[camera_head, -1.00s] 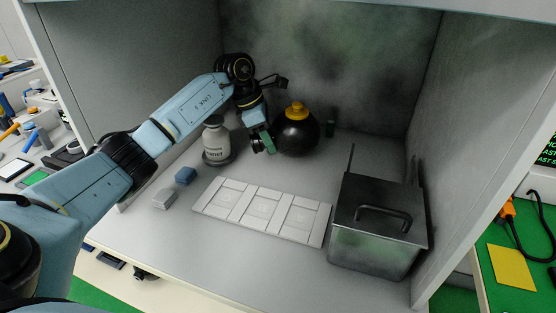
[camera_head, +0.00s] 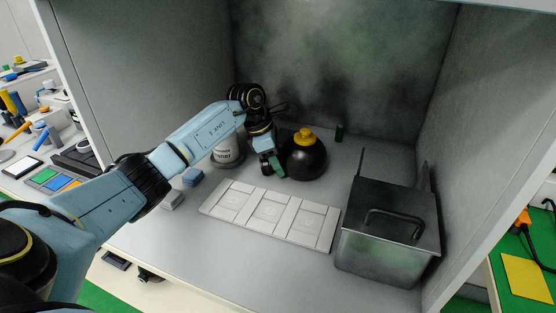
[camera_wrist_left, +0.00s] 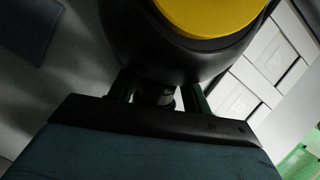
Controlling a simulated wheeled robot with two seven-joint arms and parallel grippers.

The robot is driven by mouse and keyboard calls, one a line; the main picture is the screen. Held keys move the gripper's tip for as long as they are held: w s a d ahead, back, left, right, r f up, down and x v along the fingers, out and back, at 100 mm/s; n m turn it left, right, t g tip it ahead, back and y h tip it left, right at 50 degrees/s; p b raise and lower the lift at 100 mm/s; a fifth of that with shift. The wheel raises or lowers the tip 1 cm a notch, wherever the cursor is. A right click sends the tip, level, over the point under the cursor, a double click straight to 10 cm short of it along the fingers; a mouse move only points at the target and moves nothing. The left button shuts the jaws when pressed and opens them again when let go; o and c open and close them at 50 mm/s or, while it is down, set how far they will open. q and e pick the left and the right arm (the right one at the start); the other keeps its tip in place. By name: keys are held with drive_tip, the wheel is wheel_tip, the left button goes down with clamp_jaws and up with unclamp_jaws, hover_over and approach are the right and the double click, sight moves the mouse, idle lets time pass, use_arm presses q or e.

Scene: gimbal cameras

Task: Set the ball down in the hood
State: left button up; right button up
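The ball (camera_head: 304,158) is black and round with a yellow cap on top. It is inside the grey hood (camera_head: 340,50), over the middle of its floor behind the white panel. I cannot tell whether its underside touches the floor. My left gripper (camera_head: 276,167) is at the ball's left side, with its green fingers against it. In the left wrist view the ball (camera_wrist_left: 165,50) fills the top centre. The gripper (camera_wrist_left: 160,95) has a finger on each side of a short dark stub below the ball. My right gripper is not in view.
A white three-part panel (camera_head: 268,214) lies in front. A dark metal box (camera_head: 385,250) with a handled lid stands right.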

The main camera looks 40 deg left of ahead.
use_arm(q)
drive_tip(key=o, duration=0.3)
drive_tip(key=shift+r, duration=0.35)
drive_tip(key=p+v, duration=0.2)
drive_tip(key=v, duration=0.9)
drive_tip(key=shift+a+r, duration=0.15)
drive_tip(key=shift+r, duration=0.1)
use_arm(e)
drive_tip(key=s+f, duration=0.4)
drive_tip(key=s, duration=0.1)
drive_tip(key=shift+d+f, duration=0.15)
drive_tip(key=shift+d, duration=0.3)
use_arm(q)
drive_tip(key=shift+s, duration=0.15)
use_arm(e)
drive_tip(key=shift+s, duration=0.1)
